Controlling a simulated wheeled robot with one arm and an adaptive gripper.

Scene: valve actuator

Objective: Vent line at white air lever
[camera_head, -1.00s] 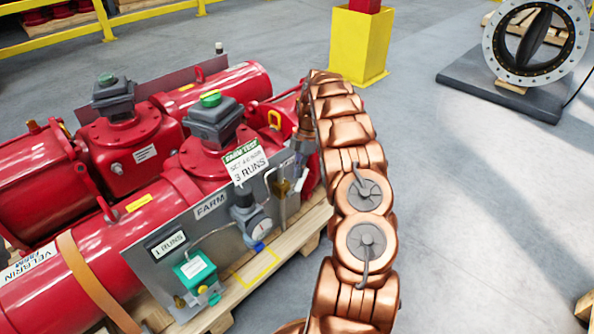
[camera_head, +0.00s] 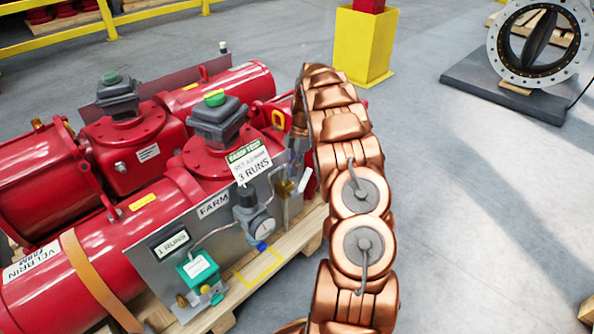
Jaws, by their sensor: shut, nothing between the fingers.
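The white air lever (camera_head: 306,181) is a short white bar at the right end of the grey panel (camera_head: 158,262) on the red actuator (camera_head: 150,215). It slants up to the right beside small brass fittings (camera_head: 283,188). My gripper (camera_head: 295,158) is a small grey shape at the end of my copper arm, just above and left of the lever. It is shut and holds nothing. Its fingertips are small and partly hidden, so I cannot tell whether they touch the lever.
A wooden pallet (camera_head: 285,243) lies underneath. A yellow post base (camera_head: 363,47) stands behind my arm.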

